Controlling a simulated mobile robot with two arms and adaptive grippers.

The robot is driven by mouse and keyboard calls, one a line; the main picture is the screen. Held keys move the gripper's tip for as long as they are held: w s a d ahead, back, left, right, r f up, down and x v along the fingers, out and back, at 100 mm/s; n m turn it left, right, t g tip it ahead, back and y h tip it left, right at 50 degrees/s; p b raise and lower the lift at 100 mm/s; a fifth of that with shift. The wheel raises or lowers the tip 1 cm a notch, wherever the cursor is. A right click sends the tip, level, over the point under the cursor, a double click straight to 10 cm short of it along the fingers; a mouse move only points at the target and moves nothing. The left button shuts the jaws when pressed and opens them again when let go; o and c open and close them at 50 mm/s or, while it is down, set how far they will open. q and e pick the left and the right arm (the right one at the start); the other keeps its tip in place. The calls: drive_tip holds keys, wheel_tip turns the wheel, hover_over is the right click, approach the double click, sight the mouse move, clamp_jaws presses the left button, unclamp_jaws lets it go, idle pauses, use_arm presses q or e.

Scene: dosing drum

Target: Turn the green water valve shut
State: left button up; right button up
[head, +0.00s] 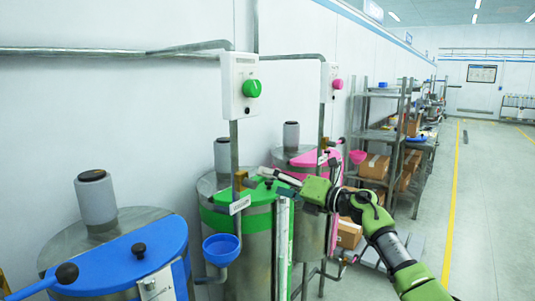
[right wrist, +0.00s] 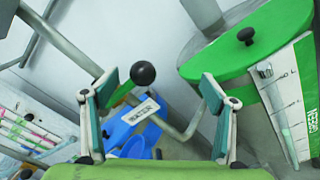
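The green water valve's lever (right wrist: 122,92) ends in a black ball (right wrist: 143,73) in the right wrist view. A white WATER label (right wrist: 146,109) sits just below it; the label also shows in the head view (head: 240,204). My right gripper (right wrist: 158,92) is open. The lever lies between its fingers, close to the left finger; I cannot tell whether they touch. In the head view, my right gripper (head: 267,179) reaches left across the green-lidded drum (head: 249,245) to the valve's pipe. The lever is hard to make out there. My left gripper is not in view.
A blue funnel (head: 221,249) hangs below the valve. A blue-lidded drum (head: 118,259) stands at left front, a pink-lidded drum (head: 300,160) behind. A white box with a green button (head: 252,88) is on the wall. The floor at right (head: 495,220) is clear.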

drive_tip(key=shift+s+a+r, duration=0.15)
drive_tip(key=shift+s+r, duration=0.05)
drive_tip(key=shift+r, duration=0.1)
drive_tip(key=shift+s+d+r+p, duration=0.1)
drive_tip(key=shift+d+p, duration=0.2)
drive_tip(key=shift+p, duration=0.05)
drive_tip(key=p+v, duration=0.3)
drive_tip(key=v, duration=0.5)
drive_tip(key=shift+s+d, duration=0.15)
drive_tip(key=shift+s, duration=0.05)
